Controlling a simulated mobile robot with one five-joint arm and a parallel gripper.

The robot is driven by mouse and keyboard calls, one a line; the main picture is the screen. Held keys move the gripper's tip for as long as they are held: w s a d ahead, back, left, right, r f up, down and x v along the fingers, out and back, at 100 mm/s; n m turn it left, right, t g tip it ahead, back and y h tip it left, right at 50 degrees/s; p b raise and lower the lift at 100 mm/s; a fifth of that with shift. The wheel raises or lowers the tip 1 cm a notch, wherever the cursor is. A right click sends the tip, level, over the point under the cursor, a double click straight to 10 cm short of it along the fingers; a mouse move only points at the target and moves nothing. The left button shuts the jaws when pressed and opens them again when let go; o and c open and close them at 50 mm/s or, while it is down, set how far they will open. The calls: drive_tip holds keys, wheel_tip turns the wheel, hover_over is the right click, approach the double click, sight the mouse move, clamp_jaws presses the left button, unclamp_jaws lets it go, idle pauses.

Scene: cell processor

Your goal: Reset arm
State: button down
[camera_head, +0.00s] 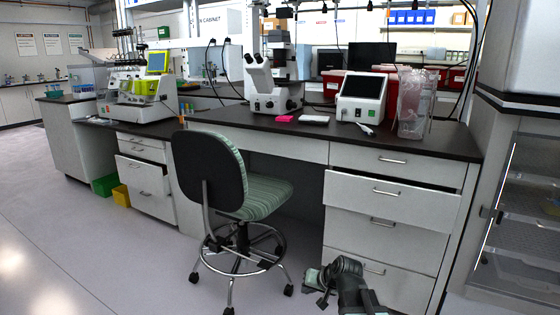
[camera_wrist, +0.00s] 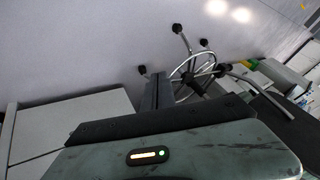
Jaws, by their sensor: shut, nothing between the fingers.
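My gripper (camera_head: 313,282) is low at the bottom of the head view, at the end of my folded dark arm. It is in front of the lower drawers of the lab bench and to the right of the chair's base. In the wrist view my gripper (camera_wrist: 158,92) shows as dark fingers beyond a worn green-grey housing with a lit orange bar. The fingers are shut and hold nothing.
A striped green swivel chair (camera_head: 250,195) stands left of my arm; its wheeled base (camera_wrist: 190,60) shows in the wrist view. Drawers (camera_head: 385,205) are close behind my arm. A glass-fronted cabinet (camera_head: 525,200) stands right. Open floor (camera_head: 90,220) lies left.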

drive_tip(key=s+d+f+n+g+h, duration=0.1)
drive_tip(key=s+d+f+g+h, duration=0.2)
drive_tip(key=s, duration=0.4)
drive_tip(key=s+d+f+g+h, duration=0.1)
drive_tip(key=s+d+f+g, duration=0.15)
drive_tip(key=s+d, duration=0.4)
wheel_tip(320, 180, up, 38)
drive_tip(key=s+a+p, duration=0.1)
drive_tip(key=p, duration=3.7)
drive_tip(key=shift+s+a+r+g, duration=0.25)
drive_tip(key=shift+s+a+g, duration=0.1)
drive_tip(key=shift+s, duration=0.05)
